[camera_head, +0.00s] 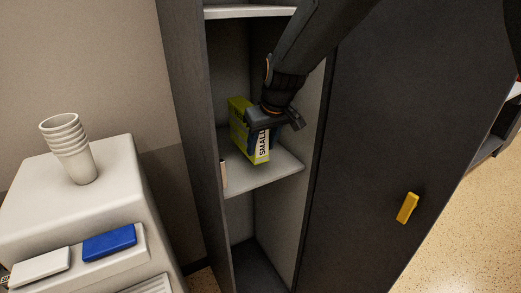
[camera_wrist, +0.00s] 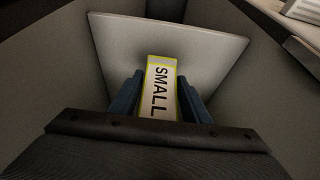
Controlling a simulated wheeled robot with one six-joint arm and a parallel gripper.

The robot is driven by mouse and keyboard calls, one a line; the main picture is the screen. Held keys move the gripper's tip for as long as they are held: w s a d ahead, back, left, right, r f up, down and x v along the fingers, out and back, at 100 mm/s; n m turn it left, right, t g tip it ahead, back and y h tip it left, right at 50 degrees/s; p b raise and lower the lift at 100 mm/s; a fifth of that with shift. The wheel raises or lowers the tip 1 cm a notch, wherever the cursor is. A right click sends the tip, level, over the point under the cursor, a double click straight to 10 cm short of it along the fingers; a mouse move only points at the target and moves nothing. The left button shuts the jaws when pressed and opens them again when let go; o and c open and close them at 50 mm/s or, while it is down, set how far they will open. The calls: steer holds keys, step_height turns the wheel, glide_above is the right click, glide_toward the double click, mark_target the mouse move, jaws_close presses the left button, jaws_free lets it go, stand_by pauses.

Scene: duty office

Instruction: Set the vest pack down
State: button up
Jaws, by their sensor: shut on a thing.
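The vest pack (camera_head: 238,122) is a yellow-green box with a white label reading "SMALL". It is inside the dark open locker, at the middle shelf (camera_head: 262,179). My gripper (camera_head: 272,122) reaches in from the upper right and is shut on the pack. In the wrist view the pack (camera_wrist: 161,88) stands between the two blue fingers (camera_wrist: 160,97), with the pale shelf (camera_wrist: 120,40) beyond it. The pack's lower end is close to the shelf; I cannot tell if it touches. My gripper hides part of the pack.
A small pale item (camera_head: 223,174) stands at the shelf's left edge. The dark door (camera_head: 400,130) with a yellow handle (camera_head: 407,208) is at right. A water dispenser (camera_head: 70,190) with stacked cups (camera_head: 70,150) is at left.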

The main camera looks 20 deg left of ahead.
steer(key=shift+f+p, duration=0.3)
steer(key=shift+f, duration=0.5)
steer(key=shift+w+a+f+p, duration=0.2)
steer(key=shift+f+p, duration=0.25)
steer(key=shift+f, duration=0.2)
steer(key=shift+f, duration=0.2)
steer(key=o, duration=1.2)
steer(key=shift+s+d+r, duration=0.1)
steer(key=shift+r, duration=0.4)
steer(key=b+v, duration=0.3)
steer(key=v, duration=0.8)
steer(key=shift+r, duration=0.2)
